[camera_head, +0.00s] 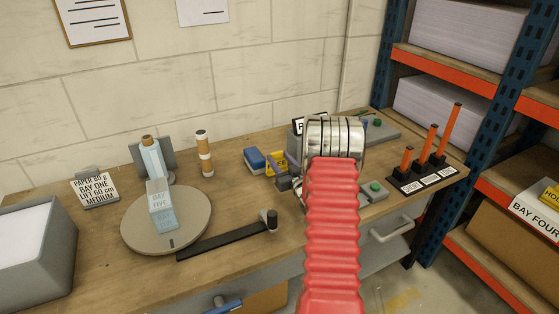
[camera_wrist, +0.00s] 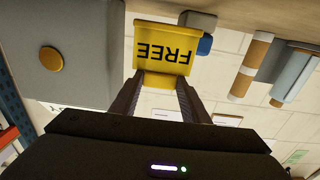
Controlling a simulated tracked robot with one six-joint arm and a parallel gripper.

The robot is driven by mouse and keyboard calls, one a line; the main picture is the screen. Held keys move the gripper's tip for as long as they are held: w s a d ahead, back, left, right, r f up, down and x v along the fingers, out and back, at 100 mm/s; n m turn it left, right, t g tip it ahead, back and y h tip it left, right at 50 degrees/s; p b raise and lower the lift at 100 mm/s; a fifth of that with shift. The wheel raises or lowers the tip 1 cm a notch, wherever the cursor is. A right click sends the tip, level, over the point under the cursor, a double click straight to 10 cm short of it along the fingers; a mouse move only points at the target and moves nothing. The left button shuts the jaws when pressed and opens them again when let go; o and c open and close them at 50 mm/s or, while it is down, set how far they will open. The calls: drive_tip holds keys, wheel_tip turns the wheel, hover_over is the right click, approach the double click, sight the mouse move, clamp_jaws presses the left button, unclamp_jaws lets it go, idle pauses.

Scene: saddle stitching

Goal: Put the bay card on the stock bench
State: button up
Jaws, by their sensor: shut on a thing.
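A yellow card lettered FREE (camera_wrist: 163,47), which I take as the bay card, is upside down in the wrist view, between the two dark fingers of my gripper (camera_wrist: 163,80). My gripper is shut on it. In the head view the yellow card (camera_head: 275,160) shows left of my arm's silver wrist, by the dark fingers of my gripper (camera_head: 284,179); part of it is hidden. The wooden stock bench (camera_head: 110,265) runs along the wall. I cannot tell whether the card touches the bench top.
A round turntable (camera_head: 190,235) carries a clear block lettered BAY FIVE (camera_head: 162,205). A black bar (camera_head: 225,241) lies to its right. A blue block (camera_head: 254,159) is close beside the card. Orange posts (camera_head: 433,145) stand at right. The shelf holds a BAY FOUR label (camera_head: 533,223).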

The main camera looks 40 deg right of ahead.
drive_tip(key=shift+f, duration=0.45)
drive_tip(key=shift+s+f, duration=0.15)
drive_tip(key=shift+f, duration=0.15)
drive_tip(key=o, duration=1.1)
drive_tip(key=shift+c, duration=0.2)
drive_tip(key=shift+r, duration=0.25)
drive_tip(key=shift+s+r, duration=0.1)
drive_tip(key=shift+s, duration=0.15)
drive_tip(key=v, duration=1.1)
drive_tip(key=shift+r, duration=0.35)
drive_tip(key=shift+a, duration=0.1)
